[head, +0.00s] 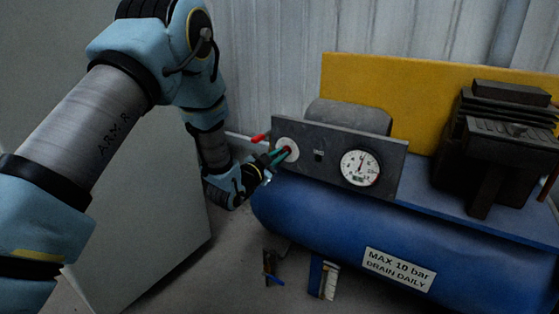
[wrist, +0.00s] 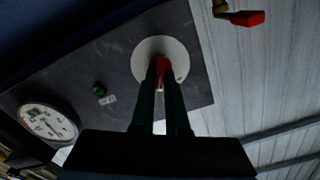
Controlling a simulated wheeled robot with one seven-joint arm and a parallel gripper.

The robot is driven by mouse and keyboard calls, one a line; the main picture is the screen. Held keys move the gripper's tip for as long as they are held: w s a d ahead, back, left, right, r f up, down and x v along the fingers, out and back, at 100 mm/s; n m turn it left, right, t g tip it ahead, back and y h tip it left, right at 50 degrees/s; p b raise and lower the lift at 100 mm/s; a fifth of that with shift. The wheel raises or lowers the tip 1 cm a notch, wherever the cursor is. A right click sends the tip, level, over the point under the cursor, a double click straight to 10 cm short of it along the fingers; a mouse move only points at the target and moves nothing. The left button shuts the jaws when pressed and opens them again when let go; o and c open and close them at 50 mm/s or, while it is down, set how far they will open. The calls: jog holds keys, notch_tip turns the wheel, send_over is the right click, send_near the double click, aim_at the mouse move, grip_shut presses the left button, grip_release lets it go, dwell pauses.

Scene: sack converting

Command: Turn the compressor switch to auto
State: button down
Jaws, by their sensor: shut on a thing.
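The compressor switch is a red knob on a round white plate (head: 288,143) at the left end of the dark control panel (head: 331,155). The plate (wrist: 179,50) and the red knob (wrist: 165,72) also show in the wrist view. My gripper (head: 284,152) reaches the plate from the left, and its two fingers are shut on the red knob, one on each side. The fingers hide much of the knob, and I cannot read which position it points to.
A pressure gauge (head: 360,168) is on the panel, right of the switch. A red-handled valve (head: 259,138) sticks out close by the panel's left edge. The blue tank (head: 330,220) lies below. A grey cabinet (head: 150,200) stands behind my arm at left.

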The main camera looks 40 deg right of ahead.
dwell(0.4)
jog(key=c, duration=0.9)
grip_release()
jog(key=v, duration=1)
jog(key=shift+a+b, duration=0.3)
jog(key=shift+a, duration=0.1)
